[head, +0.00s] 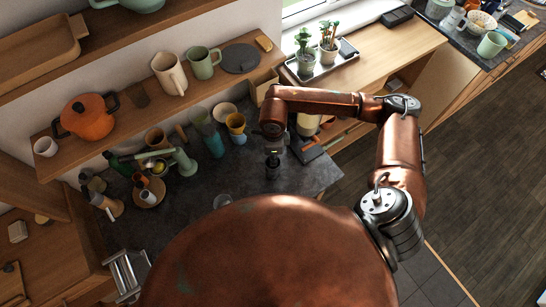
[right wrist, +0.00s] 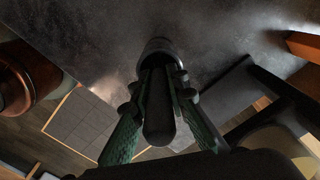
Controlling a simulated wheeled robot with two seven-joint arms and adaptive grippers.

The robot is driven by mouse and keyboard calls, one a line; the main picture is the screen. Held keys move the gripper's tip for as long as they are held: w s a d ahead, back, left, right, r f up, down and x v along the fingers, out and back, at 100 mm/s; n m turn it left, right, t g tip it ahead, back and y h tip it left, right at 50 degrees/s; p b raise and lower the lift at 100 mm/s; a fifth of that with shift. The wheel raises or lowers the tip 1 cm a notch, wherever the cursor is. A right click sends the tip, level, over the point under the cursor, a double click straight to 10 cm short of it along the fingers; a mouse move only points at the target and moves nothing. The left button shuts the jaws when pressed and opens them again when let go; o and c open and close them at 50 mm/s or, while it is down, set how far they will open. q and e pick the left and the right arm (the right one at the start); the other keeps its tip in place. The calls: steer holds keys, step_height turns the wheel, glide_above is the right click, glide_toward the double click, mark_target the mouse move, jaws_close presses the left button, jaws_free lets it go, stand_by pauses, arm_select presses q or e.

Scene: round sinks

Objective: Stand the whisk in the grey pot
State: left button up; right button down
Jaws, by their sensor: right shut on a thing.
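My right gripper (head: 273,154) reaches down over the dark counter. In the right wrist view, its two green fingers (right wrist: 160,78) are closed on a dark rounded handle (right wrist: 158,118), which looks like the whisk's. A grey round thing (right wrist: 160,47) shows just beyond the fingertips at the handle's far end; I cannot tell whether it is the grey pot's rim or part of the whisk. In the head view, a small dark shape (head: 272,171) is right below the gripper. The whisk's wires are not visible. My left gripper is not in view.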

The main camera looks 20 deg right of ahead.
steer(key=c, duration=1.8)
jaws_free()
step_height(320, 180, up, 12)
